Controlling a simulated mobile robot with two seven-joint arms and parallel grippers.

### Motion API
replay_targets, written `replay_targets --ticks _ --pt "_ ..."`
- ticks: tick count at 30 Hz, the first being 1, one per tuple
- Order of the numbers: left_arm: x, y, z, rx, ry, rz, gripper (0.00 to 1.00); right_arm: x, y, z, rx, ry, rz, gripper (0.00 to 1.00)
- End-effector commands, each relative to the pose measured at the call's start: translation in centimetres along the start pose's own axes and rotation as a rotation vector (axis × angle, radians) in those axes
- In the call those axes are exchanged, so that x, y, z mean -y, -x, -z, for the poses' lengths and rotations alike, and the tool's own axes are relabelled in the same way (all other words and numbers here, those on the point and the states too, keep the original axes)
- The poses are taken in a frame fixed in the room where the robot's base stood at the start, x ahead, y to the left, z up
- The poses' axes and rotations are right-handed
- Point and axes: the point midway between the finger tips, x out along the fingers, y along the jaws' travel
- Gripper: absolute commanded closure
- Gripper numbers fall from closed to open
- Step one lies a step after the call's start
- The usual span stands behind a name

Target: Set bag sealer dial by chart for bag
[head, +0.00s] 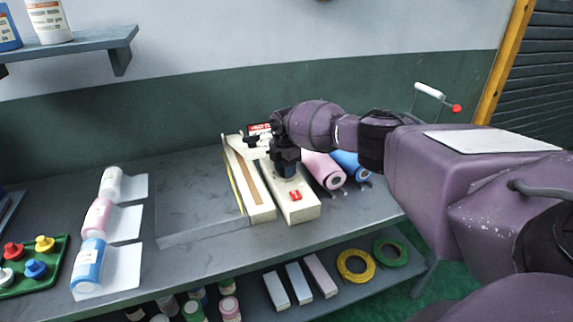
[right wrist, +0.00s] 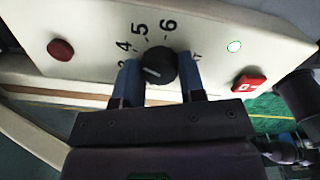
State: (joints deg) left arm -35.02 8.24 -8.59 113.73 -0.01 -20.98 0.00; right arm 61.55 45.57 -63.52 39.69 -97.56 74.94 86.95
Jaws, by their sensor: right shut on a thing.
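The cream bag sealer (head: 300,209) stands on the grey bench, with a red switch at its near end. My right gripper (head: 286,168) is over its top. In the right wrist view the black dial (right wrist: 160,67) sits between the two blue fingers of my right gripper (right wrist: 160,82), which is shut on it. The dial's white line points to the left of the picture. The numbers 4, 5 and 6 show around it; lower ones are hidden by a finger. A small red and white sign (head: 259,129) stands behind; its text is unreadable. My left gripper is out of view.
Pink (head: 325,170) and blue (head: 351,166) rolls lie right of the sealer. Bottles on white sheets (head: 120,222) and a green tray (head: 58,262) of coloured knobs are at left. A bare grey plate (head: 195,200) lies between.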

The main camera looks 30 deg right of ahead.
Motion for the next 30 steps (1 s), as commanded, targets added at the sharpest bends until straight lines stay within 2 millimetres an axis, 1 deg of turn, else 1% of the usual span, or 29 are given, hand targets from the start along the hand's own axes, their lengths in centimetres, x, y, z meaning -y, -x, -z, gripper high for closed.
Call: replay_targets --ticks 1,3,12,21,30 --pt "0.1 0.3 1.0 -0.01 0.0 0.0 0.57 -0.1 0.6 0.0 0.001 -0.046 -0.003 0.87" --pt "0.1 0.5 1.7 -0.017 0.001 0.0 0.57 -0.1 0.5 0.0 0.001 -0.109 -0.002 0.87" --pt "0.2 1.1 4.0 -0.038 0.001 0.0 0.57 0.0 0.4 -0.1 0.001 -0.345 -0.002 0.87" --pt "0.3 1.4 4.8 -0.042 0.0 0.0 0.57 -0.1 0.2 -0.1 0.0 -0.482 -0.002 0.87" --pt "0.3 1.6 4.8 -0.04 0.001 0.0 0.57 0.0 0.1 -0.1 0.0 -0.522 -0.002 0.87"
